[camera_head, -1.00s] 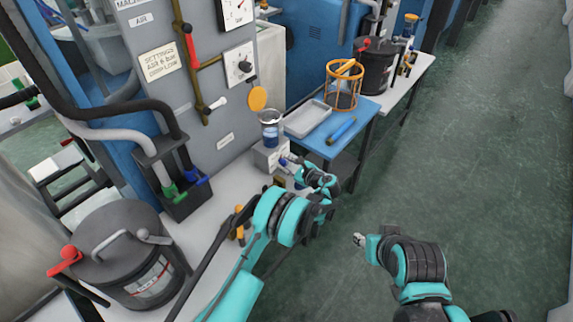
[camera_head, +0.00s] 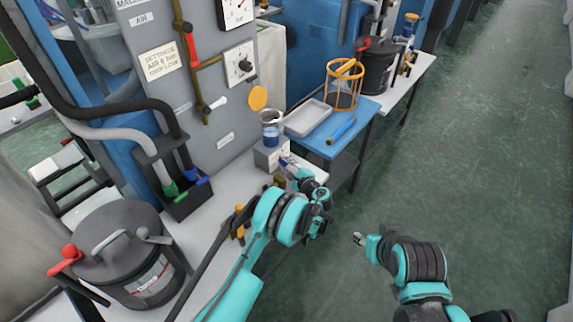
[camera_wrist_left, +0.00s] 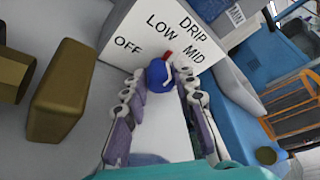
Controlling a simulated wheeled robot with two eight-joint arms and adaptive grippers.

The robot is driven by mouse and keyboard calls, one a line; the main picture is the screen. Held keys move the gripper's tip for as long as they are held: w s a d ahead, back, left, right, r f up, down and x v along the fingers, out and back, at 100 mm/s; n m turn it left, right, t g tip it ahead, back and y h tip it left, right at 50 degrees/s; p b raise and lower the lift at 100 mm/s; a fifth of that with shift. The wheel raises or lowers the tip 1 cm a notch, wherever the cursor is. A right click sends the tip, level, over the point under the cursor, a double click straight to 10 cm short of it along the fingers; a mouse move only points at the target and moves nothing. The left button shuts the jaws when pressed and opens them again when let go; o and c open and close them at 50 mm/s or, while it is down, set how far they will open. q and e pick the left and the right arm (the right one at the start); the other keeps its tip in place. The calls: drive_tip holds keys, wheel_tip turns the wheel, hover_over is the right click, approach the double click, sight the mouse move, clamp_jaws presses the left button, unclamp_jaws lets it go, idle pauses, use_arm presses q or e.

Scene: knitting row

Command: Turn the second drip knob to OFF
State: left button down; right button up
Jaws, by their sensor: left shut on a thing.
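The drip box is a pale block at the machine's foot in the head view (camera_head: 266,157); in the left wrist view its white face (camera_wrist_left: 150,22) reads DRIP, OFF, LOW and MID. A blue knob (camera_wrist_left: 158,76) with a red tip is on that face. The red tip points up towards the space between LOW and MID, away from OFF. My left gripper (camera_wrist_left: 160,95) is shut on the knob, one finger on each side. In the head view the left gripper (camera_head: 287,161) hides the knob. My right gripper (camera_head: 359,239) hangs over the floor; its fingers are too small to read.
A glass cup (camera_head: 270,129) stands on the drip box. A blue table (camera_head: 339,150) with a grey tray (camera_head: 306,118) and an orange cage (camera_head: 344,86) is to the right. A dark lidded pot (camera_head: 127,255) stands at front left. A brass block (camera_wrist_left: 75,92) is beside the gripper.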

use_arm(q)
drive_tip(key=shift+n, duration=0.5)
drive_tip(key=shift+t, duration=0.4)
drive_tip(key=c, duration=1.2)
unclamp_jaws()
drive_tip(key=v, duration=1.2)
drive_tip(key=shift+a, duration=0.1)
